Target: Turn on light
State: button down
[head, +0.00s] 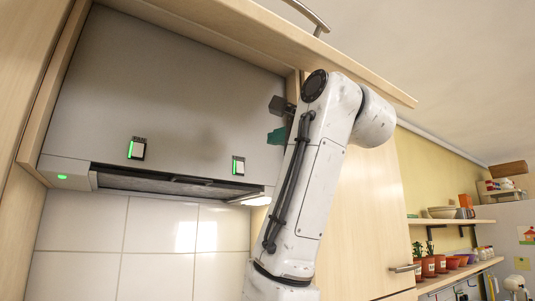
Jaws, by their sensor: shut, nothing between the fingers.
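A grey range hood (190,90) is set between wooden cabinet sides in the head view. On its front are two small dark-framed switches with bright green and white faces, a left switch (137,149) and a right switch (238,166). A small green light (62,177) glows at the hood's lower left. A lamp (258,200) under the hood's right end looks bright. My gripper (277,122) shows only partly, as dark and teal parts beside the hood's right edge, right of and above the right switch. It is shut and empty; my arm hides the rest.
A wooden cabinet panel (365,215) stands right of the hood, close behind my arm. A raised wooden door (250,25) with a metal handle overhangs the hood. White tiles (150,250) lie below. Shelves (455,221) with bowls and pots are at the far right.

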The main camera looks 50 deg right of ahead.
jog(key=shift+s+a+r, duration=0.1)
jog(key=shift+s+a, duration=0.05)
jog(key=shift+s, duration=0.35)
jog(key=shift+s+a+r, duration=0.1)
jog(key=shift+s, duration=0.35)
